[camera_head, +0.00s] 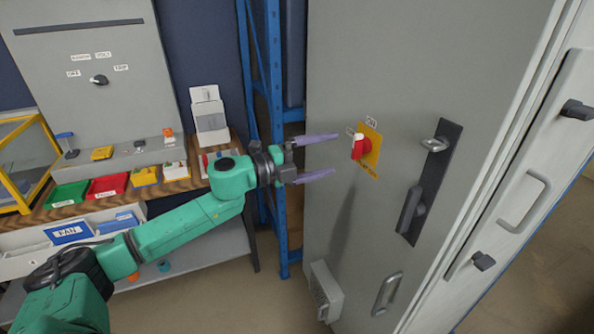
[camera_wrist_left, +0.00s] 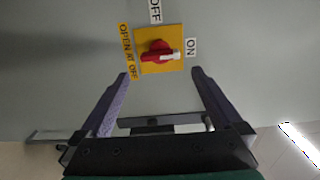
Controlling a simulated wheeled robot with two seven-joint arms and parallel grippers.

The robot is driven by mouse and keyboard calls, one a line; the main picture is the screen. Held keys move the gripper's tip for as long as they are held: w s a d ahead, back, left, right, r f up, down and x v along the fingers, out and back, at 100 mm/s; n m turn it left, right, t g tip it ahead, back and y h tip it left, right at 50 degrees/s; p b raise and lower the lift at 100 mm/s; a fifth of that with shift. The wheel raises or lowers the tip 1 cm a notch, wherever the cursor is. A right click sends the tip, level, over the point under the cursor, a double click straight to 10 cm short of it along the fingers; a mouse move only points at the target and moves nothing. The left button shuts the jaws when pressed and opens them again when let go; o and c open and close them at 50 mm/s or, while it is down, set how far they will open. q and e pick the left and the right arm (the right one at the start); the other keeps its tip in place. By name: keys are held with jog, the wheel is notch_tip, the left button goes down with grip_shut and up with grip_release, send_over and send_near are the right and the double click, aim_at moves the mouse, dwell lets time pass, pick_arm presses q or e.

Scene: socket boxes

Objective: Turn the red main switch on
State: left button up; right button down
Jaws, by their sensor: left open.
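The red main switch (camera_head: 360,148) sits on a yellow plate (camera_head: 374,146) on the tall grey cabinet door. In the left wrist view the red knob (camera_wrist_left: 153,51) is on its yellow plate (camera_wrist_left: 145,67), with OFF above it and ON to its right. The knob's white end points right, towards the ON label. My left gripper (camera_head: 335,155) is open and empty, in front of the door and left of the switch. In the wrist view its fingers (camera_wrist_left: 160,73) spread to either side, apart from the knob. My right gripper is not seen.
A dark handle plate (camera_head: 430,185) with a latch is right of the switch, and a grey pull handle (camera_head: 386,293) is below. A blue rack (camera_head: 265,110) stands left of the cabinet (camera_head: 420,60). A bench with coloured bins (camera_head: 108,186) is at left.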

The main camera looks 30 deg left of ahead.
pick_arm(q)
jog(key=b+v, duration=0.2)
jog(key=v, duration=0.6)
jog(key=shift+b, duration=0.3)
